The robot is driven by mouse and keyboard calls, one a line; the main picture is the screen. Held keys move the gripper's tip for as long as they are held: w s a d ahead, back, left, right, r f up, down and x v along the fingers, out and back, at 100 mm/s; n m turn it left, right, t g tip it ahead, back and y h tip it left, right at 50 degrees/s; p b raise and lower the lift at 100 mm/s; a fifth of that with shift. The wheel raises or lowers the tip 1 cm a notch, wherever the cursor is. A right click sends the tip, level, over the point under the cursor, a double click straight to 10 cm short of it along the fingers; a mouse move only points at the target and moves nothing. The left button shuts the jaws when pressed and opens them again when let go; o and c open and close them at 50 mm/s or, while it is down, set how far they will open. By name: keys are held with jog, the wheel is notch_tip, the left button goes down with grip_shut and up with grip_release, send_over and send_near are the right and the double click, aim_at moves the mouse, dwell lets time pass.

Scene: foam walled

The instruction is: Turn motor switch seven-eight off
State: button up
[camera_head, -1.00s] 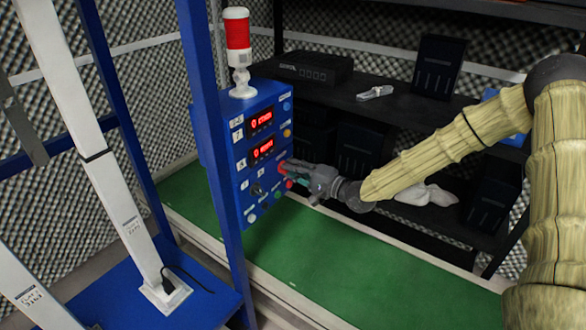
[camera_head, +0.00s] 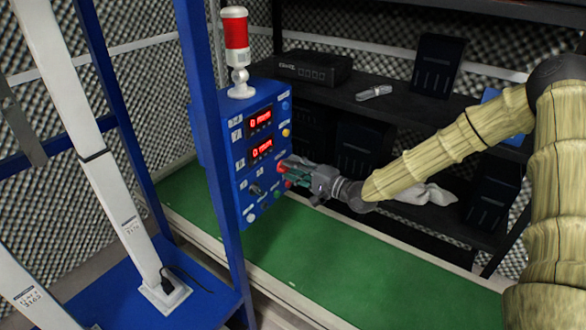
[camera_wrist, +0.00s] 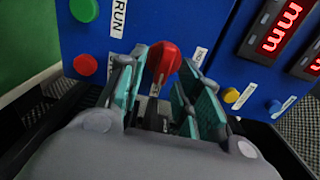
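The blue control panel (camera_head: 240,160) faces right in the head view, with two red displays, buttons and switches. In the wrist view a red knob (camera_wrist: 164,60) stands out from the blue panel face (camera_wrist: 150,20). My gripper (camera_head: 288,172) is at the panel's right part, below the displays. In the wrist view its teal fingers (camera_wrist: 162,75) stand apart, one on each side of the red knob. I cannot tell whether they touch it. Labels around the knob are partly hidden by the fingers, and I cannot read "seven-eight" on any.
A green button (camera_wrist: 84,10) and a red button (camera_wrist: 86,65) lie left of the fingers; a yellow button (camera_wrist: 231,95) lies right. A red signal lamp (camera_head: 236,35) tops the panel. A blue post (camera_head: 212,130) stands in front at left. Dark shelves hold several black boxes behind.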

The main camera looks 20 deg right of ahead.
jog(key=v, duration=1.1)
jog(key=shift+s+d, duration=0.15)
jog(key=shift+d, duration=0.1)
jog(key=s+a+f+n+g+h+p, duration=0.1)
jog(key=s+a+f+n+g+h, duration=0.15)
jog(key=s+a+f, duration=0.55)
jog(key=s+a+f+n+g+h+p, duration=0.1)
jog(key=s+f+g+h+p, duration=0.25)
jog(key=f, duration=0.85)
jog(key=s+f+n+g+h, duration=0.1)
jog(key=s+f+n+g, duration=0.1)
jog(key=s, duration=0.7)
jog(key=s+f+n+g+h, duration=0.2)
jog(key=s+f+g, duration=0.1)
jog(key=s, duration=0.7)
jog(key=s+f+n+g+h, duration=0.2)
jog(key=s+f+g, duration=0.1)
jog(key=s, duration=0.6)
jog(key=shift+s+d+f+n+p, duration=0.2)
jog(key=shift+d+f+n+p, duration=0.2)
jog(key=shift+f, duration=0.4)
